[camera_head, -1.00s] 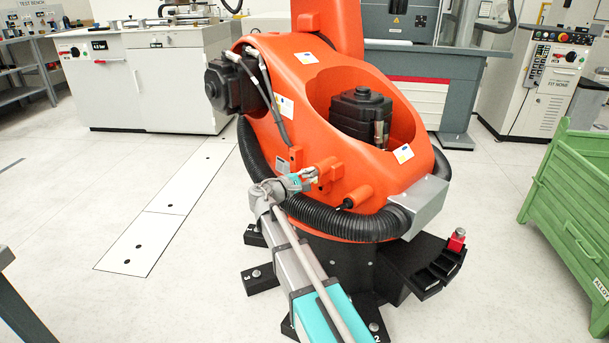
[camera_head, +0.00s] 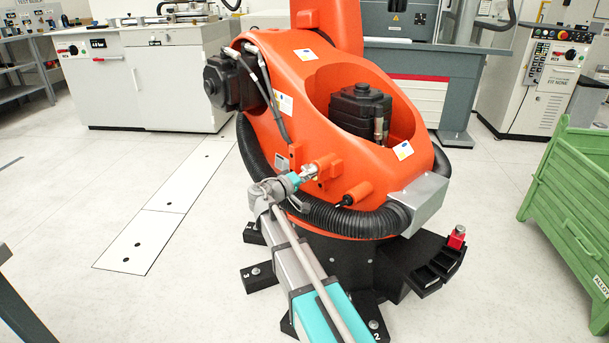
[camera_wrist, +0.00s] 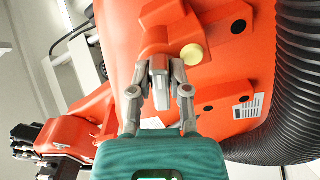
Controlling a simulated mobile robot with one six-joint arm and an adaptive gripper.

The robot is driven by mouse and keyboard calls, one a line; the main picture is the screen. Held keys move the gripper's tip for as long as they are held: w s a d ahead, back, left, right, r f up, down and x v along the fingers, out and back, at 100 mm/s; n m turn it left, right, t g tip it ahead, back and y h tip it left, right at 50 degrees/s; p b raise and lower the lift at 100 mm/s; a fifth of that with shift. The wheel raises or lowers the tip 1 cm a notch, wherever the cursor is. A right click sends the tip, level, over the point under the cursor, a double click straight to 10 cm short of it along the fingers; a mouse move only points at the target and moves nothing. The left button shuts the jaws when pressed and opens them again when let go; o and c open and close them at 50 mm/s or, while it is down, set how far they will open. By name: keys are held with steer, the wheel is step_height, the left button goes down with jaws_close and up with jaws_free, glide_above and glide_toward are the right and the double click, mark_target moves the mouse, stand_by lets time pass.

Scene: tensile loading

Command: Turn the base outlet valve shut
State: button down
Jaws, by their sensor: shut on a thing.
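The base outlet valve (camera_head: 327,167) is a small orange fitting standing out from the side of the big orange robot's base. In the wrist view its orange body (camera_wrist: 154,40) is at the upper middle, with a grey handle (camera_wrist: 160,88) pointing toward me. My gripper (camera_wrist: 160,66) has one finger on each side of this handle and is shut on it. In the head view my gripper (camera_head: 309,173) is small and meets the valve from the lower left. The contact faces are partly hidden by the fingers.
A black corrugated hose (camera_head: 340,219) curves just below the valve. A yellow round cap (camera_wrist: 192,54) is close to the right finger. A green crate (camera_head: 580,200) stands far right; floor at left is clear.

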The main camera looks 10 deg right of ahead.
steer(key=shift+w+d+r+m, duration=0.15)
steer(key=shift+w+m, duration=0.25)
steer(key=shift+w, duration=0.45)
steer(key=c, duration=0.6)
jaws_free()
steer(key=shift+s, duration=0.2)
steer(key=shift+s+f, duration=0.2)
steer(key=shift+s, duration=0.1)
